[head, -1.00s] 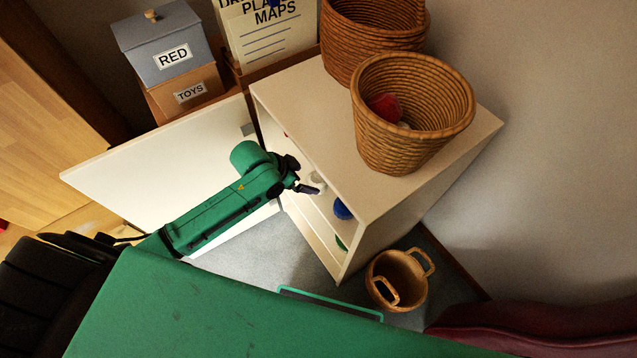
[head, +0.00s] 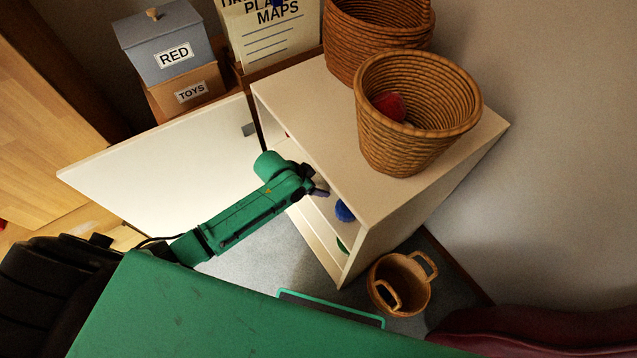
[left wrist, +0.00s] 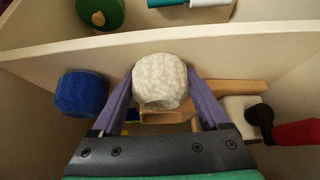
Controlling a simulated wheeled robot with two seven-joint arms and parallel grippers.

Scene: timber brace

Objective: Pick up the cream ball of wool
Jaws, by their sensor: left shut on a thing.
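The cream ball of wool (left wrist: 160,81) is between the two purple fingers of my left gripper (left wrist: 160,92) in the left wrist view. The fingers touch it on both sides, and the gripper is shut on it. In the head view my left gripper (head: 320,193) reaches into the open front of the white cabinet (head: 425,195), and the cream ball is hidden there. A blue ball (left wrist: 81,94) lies left of the gripper in the left wrist view; it also shows in the head view (head: 344,211). My right gripper is not in view.
The cabinet door (head: 165,175) stands open at the left. A shelf edge (left wrist: 225,42) runs close beyond the fingers. A wooden piece (left wrist: 235,87) and a red-and-black object (left wrist: 290,130) lie to the right. Wicker baskets (head: 415,135) stand on the cabinet; a small handled basket (head: 410,275) is on the floor.

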